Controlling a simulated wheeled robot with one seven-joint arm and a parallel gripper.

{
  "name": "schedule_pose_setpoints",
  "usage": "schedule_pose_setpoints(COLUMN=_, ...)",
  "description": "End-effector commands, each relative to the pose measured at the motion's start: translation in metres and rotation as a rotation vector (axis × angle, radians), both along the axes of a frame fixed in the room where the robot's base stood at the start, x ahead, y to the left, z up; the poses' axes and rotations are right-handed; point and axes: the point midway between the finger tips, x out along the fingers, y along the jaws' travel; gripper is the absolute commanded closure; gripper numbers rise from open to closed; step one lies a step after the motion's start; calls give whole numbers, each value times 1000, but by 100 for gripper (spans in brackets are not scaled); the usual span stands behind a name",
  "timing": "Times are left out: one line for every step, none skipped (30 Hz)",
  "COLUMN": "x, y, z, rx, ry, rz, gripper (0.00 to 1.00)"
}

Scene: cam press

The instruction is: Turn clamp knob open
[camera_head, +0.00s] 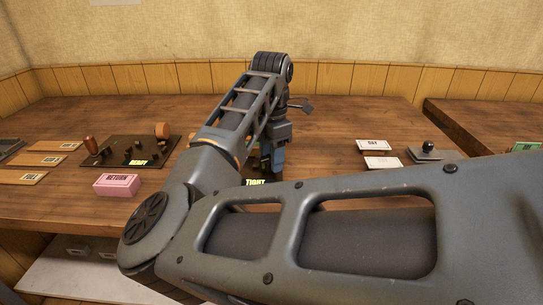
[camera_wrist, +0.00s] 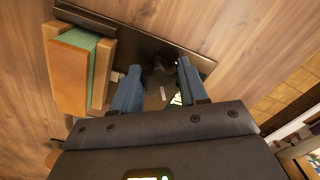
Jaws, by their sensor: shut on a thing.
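My gripper (camera_wrist: 158,72) has its two blue fingers around a small dark clamp knob (camera_wrist: 160,90) in the wrist view. It is shut on the knob, which is largely hidden between the fingers and under the gripper body. The knob sits on a dark base plate (camera_wrist: 135,45). In the head view my gripper (camera_head: 271,162) points down at the table's middle, and my arm hides most of the clamp. A yellow "TIGHT" label (camera_head: 256,182) shows just below the fingers.
A wooden holder (camera_wrist: 70,72) with a green stack stands beside the knob. At left are a dark panel (camera_head: 120,160) reading "READY", a pink "RETURN" block (camera_head: 117,184) and wooden trays. White cards (camera_head: 373,146) and a small black-knobbed device (camera_head: 428,151) lie at right.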

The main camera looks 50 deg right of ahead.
Motion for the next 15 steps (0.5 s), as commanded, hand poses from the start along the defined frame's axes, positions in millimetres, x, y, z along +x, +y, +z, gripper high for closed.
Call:
schedule_pose_setpoints(x=0, y=0, z=0, rx=0, ry=0, rz=10, gripper=87)
schedule_pose_setpoints(x=0, y=0, z=0, rx=0, ry=0, rz=18, gripper=87)
schedule_pose_setpoints(x=0, y=0, z=0, rx=0, ry=0, rz=31, gripper=87)
schedule_pose_setpoints(x=0, y=0, z=0, rx=0, ry=0, rz=45, gripper=87)
schedule_pose_setpoints(x=0, y=0, z=0, rx=1, ry=0, rz=58, gripper=87)
schedule_pose_setpoints(x=1, y=0, z=0, rx=1, ry=0, rz=80, gripper=87)
schedule_pose_setpoints(x=1, y=0, z=0, rx=2, ry=-2, rz=99, gripper=87)
schedule_pose_setpoints(x=1, y=0, z=0, rx=2, ry=-2, rz=118, gripper=87)
schedule_pose_setpoints(x=1, y=0, z=0, rx=1, ry=0, rz=146, gripper=87)
schedule_pose_setpoints(x=1, y=0, z=0, rx=1, ry=0, rz=170, gripper=87)
schedule_pose_setpoints(x=2, y=0, z=0, rx=2, ry=-2, rz=195, gripper=87)
schedule_pose_setpoints(x=2, y=0, z=0, rx=2, ry=-2, rz=229, gripper=87)
schedule_pose_setpoints(x=3, y=0, z=0, rx=2, ry=-2, rz=256, gripper=87)
schedule_pose_setpoints(x=2, y=0, z=0, rx=1, ry=-1, rz=284, gripper=87)
schedule_pose_setpoints(x=3, y=0, z=0, rx=2, ry=-2, rz=321, gripper=87)
